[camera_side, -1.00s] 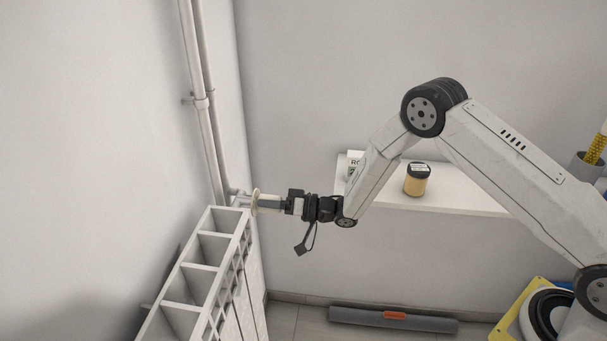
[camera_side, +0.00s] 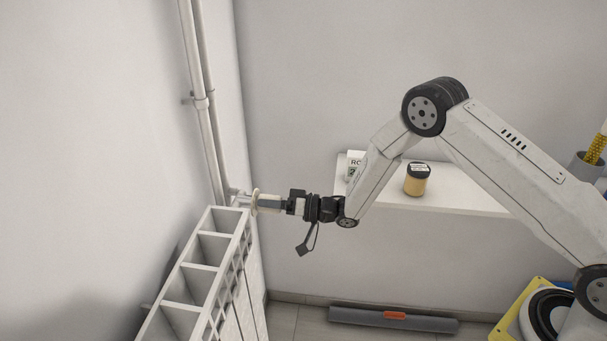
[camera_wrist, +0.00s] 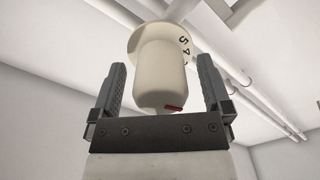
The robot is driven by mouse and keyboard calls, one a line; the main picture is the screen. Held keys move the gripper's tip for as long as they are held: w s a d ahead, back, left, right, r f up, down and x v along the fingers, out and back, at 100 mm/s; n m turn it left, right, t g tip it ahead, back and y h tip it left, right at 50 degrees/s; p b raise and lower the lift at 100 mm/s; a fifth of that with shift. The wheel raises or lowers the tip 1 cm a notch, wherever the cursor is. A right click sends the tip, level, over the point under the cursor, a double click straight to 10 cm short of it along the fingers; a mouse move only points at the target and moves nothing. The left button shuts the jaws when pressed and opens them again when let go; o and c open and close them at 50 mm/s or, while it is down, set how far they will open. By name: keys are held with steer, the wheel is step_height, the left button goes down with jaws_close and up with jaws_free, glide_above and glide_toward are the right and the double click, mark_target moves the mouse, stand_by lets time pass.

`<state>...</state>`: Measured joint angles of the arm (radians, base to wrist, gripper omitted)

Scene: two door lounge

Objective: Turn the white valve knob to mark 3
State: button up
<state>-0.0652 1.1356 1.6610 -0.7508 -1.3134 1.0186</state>
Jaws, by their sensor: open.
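The white valve knob (camera_wrist: 160,72) is in the middle of the wrist view, with a red mark on its lower right side. Behind it is a cream collar that shows the numerals 5 and 4 at the right; no 3 can be read. In the side view the collar (camera_side: 255,202) shows at the radiator's top corner, with the knob mostly hidden by my gripper. My gripper (camera_wrist: 160,80) is open, one finger on each side of the knob, with a visible gap on both sides. It also shows in the side view (camera_side: 270,203).
The white radiator (camera_side: 203,250) stands below and left of the valve. White pipes (camera_side: 203,100) run up the wall. A white shelf (camera_side: 450,198) behind my arm holds a jar (camera_side: 416,180) and a white container (camera_side: 354,160). A grey roll (camera_side: 350,316) lies on the floor.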

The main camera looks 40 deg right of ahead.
steer(key=v, duration=0.7)
steer(key=shift+s+d, duration=0.25)
steer(key=shift+r, duration=0.1)
steer(key=s+d+r+g+h, duration=0.3)
steer(key=s+d+r+h, duration=0.25)
steer(key=d+h, duration=0.4)
steer(key=s+r+g+h, duration=0.2)
steer(key=s+g, duration=0.5)
steer(key=s, duration=1)
steer(key=shift+s+d+h, duration=0.25)
steer(key=shift+s+h, duration=0.1)
steer(key=shift+h, duration=0.3)
